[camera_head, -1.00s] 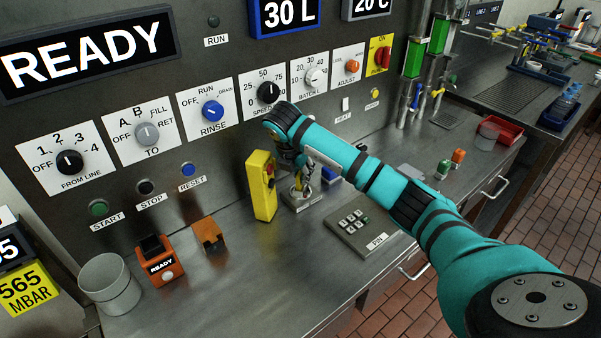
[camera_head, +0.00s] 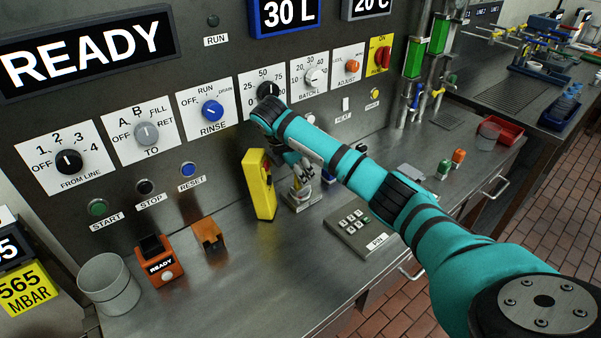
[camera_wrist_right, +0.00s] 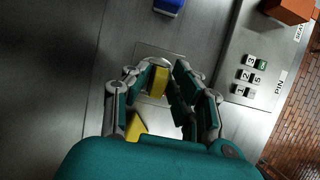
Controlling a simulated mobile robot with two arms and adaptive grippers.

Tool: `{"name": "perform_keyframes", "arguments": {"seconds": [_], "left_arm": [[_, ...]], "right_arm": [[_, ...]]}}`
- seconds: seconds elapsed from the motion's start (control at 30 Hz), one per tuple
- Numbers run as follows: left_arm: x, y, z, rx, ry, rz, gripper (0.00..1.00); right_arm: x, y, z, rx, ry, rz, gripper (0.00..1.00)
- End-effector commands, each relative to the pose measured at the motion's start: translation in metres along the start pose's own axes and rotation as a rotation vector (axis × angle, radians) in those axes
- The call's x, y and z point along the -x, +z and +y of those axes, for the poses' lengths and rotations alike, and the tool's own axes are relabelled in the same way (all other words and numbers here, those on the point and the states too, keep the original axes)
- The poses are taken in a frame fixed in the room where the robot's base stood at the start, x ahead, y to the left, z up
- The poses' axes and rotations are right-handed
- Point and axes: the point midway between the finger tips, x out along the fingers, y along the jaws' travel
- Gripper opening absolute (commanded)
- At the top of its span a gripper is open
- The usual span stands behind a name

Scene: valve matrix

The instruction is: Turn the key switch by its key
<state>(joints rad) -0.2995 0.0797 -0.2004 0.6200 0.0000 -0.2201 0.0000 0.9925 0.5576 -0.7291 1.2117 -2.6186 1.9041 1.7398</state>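The key switch (camera_head: 302,199) is a small metal housing on the counter, right of the yellow control box; my right gripper partly hides it. In the right wrist view its pale plate (camera_wrist_right: 147,49) shows beyond the fingers. A yellow piece (camera_wrist_right: 158,81), which looks like the key's grip, sits between the fingers, closer to the left one. My right gripper (camera_head: 301,181) points down over the switch. In the wrist view its fingers (camera_wrist_right: 168,88) are apart, with a gap on the yellow piece's right. Whether the left finger touches it, I cannot tell. My left gripper is out of view.
The yellow control box (camera_head: 262,194) stands close left of my right gripper. A PIN keypad (camera_head: 359,232) lies to the right. An orange READY device (camera_head: 160,259) and a grey bucket (camera_head: 109,284) stand at left. The counter's front is clear.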

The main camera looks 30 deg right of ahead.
Motion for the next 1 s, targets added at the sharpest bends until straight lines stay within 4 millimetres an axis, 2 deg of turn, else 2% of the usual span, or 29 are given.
{"name": "perform_keyframes", "arguments": {"seconds": [0.03, 0.1, 0.37, 0.47, 0.57, 0.77, 1.0], "left_arm": [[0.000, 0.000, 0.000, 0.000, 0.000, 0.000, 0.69], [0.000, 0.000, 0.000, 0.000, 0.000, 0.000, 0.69], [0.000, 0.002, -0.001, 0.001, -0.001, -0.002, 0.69], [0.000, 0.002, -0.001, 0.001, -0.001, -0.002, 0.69], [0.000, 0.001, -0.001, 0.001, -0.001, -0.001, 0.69], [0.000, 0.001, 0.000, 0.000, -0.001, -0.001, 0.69], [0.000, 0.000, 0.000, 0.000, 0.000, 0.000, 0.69]], "right_arm": [[0.000, 0.000, 0.000, 0.000, 0.001, 0.000, 0.33], [0.000, 0.000, 0.000, 0.001, 0.001, 0.000, 0.41], [0.001, 0.000, 0.000, 0.002, 0.001, 0.000, 0.41], [0.007, 0.000, 0.001, 0.002, 0.004, 0.000, 0.41], [0.021, 0.000, 0.001, 0.002, 0.006, 0.000, 0.41], [0.068, 0.002, 0.001, 0.002, 0.007, -0.005, 0.41], [0.101, 0.001, 0.001, 0.002, 0.006, -0.003, 0.41]]}}
